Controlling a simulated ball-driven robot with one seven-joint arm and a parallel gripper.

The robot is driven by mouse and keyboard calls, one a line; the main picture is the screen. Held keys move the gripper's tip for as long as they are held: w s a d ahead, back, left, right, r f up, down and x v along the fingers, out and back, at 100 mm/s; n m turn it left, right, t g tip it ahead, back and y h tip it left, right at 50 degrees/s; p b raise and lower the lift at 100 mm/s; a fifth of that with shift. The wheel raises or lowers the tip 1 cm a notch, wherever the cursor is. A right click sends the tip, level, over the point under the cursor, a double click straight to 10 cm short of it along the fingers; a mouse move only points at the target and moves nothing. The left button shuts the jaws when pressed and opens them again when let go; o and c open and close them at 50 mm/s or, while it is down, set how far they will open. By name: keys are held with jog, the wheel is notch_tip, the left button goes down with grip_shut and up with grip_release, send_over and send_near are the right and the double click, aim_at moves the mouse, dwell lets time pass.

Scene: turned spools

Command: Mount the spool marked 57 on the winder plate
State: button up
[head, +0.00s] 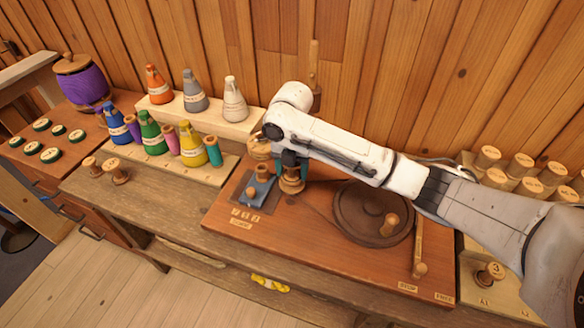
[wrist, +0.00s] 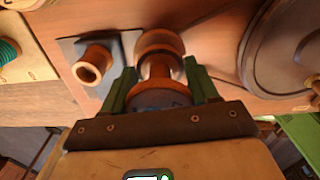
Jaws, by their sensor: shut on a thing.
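My gripper (head: 291,168) is over the left part of the red-brown winder board. In the wrist view my gripper's (wrist: 160,82) green fingers are shut on a turned wooden spool (wrist: 158,66). In the head view the lower end of this spool (head: 291,185) shows under the gripper. I cannot read a number on it, nor tell whether it touches the board. Just left of it is a blue-grey plate (head: 251,191) with a wooden hollow piece (head: 262,172) standing on it. The plate (wrist: 68,47) and the hollow piece (wrist: 92,66) also show in the wrist view.
A dark round disc (head: 350,212) lies right of the gripper, with a wooden lever (head: 419,250) beyond it. Coloured thread cones stand at the back left, with two small spools (head: 117,172) before them. Several wooden spools (head: 488,157) stand at the far right.

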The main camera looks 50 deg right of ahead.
jog(key=shift+f, duration=0.15)
jog(key=shift+f, duration=0.15)
jog(key=shift+f, duration=0.6)
dwell(1.9)
jog(key=o, duration=0.8)
jog(key=shift+r+p, duration=4.45)
jog(key=shift+r, duration=1.1)
